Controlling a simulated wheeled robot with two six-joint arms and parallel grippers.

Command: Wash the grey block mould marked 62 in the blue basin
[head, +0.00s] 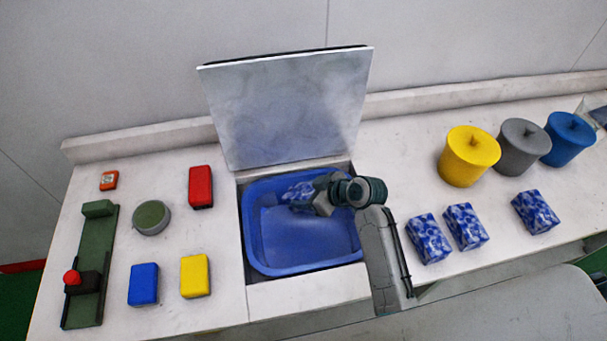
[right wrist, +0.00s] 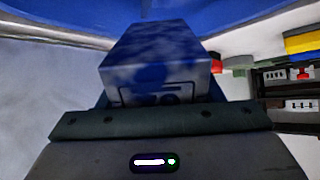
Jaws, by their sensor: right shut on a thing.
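The blue basin (head: 254,235) is sunk in the counter, with blue water or a blue floor inside. My right gripper (head: 308,201) reaches into the basin's upper part and is shut on a block mould (head: 296,191). My left gripper is not in view.
A grey lid (head: 290,105) stands open behind the basin. Three blue-patterned blocks (head: 466,226) sit right, below yellow (head: 468,157), grey (head: 522,147) and blue (head: 568,138) lidded pots. Left are red (head: 201,187), blue (head: 143,284) and yellow (head: 194,276) blocks, a round bowl (head: 151,217) and a green fixture (head: 97,240).

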